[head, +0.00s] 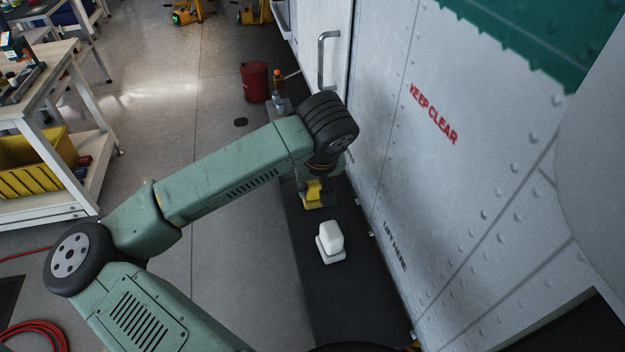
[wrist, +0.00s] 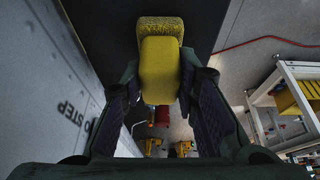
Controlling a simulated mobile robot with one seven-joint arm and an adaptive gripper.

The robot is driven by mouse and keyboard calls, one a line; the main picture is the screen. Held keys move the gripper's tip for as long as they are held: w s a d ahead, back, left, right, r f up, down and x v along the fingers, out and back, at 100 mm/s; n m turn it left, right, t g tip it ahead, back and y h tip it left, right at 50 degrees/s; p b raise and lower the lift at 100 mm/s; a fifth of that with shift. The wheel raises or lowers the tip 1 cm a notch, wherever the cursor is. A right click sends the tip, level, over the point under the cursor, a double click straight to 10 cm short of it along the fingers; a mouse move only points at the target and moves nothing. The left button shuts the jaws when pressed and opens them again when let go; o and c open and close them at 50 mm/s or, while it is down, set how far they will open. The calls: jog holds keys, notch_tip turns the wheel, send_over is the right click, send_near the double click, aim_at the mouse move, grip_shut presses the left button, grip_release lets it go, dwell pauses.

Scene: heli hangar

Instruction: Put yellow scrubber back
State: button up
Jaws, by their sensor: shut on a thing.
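The yellow scrubber (head: 315,190) is in my gripper, over the dark strip beside the pale riveted wall. In the wrist view the scrubber (wrist: 160,65) shows a smooth yellow body with a rough, darker yellow pad at its far end. My gripper (wrist: 162,88) is shut on its body, one finger on each side. In the head view my arm's end hides most of the gripper. A white block-shaped object (head: 330,240), like a second scrubber, stands on the dark strip nearer to me, apart from the yellow one. I cannot tell whether the yellow pad touches the strip.
The pale wall (head: 430,170) with a door handle (head: 327,58) rises close on the right. A red bin (head: 255,82) and an orange-topped bottle (head: 278,88) stand beyond my gripper. A workbench (head: 45,75) with a yellow crate (head: 38,160) is at left. The near dark strip (head: 355,300) is clear.

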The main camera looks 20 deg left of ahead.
jog(key=o, duration=1)
jog(key=shift+o, duration=0.2)
jog(key=shift+r+p, duration=0.15)
jog(key=shift+p, duration=0.15)
jog(key=b+v, duration=0.2)
jog(key=v, duration=0.9)
jog(key=shift+r, duration=0.4)
jog(key=shift+s, duration=0.1)
jog(key=shift+s+f, duration=0.1)
